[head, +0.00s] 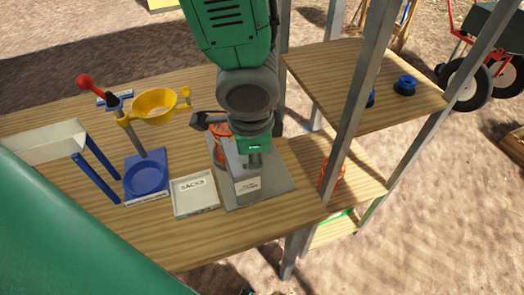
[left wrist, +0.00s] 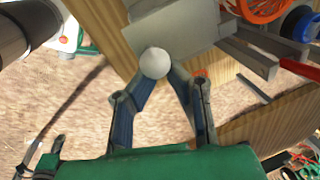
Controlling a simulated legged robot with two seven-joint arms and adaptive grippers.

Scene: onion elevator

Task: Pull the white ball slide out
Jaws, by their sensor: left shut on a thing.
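A white ball (left wrist: 155,63) shows in the left wrist view in front of a plain grey block (left wrist: 180,25). My left gripper (left wrist: 157,75) is shut on the ball, its two dark blue fingers on either side of it. The part the ball is fixed to is hidden. In the head view a green arm of mine comes down from the top and covers part of a grey labelled block (head: 247,188) on a grey base plate. The white ball cannot be made out there. My right gripper is not clearly in view.
A wooden table (head: 130,245) carries a grey SACKS tray (head: 196,210), a blue dish stand (head: 146,180) and a yellow bowl (head: 153,105). Metal posts (head: 362,90) and a wooden shelf (head: 330,65) with blue spools (head: 405,85) stand to the right.

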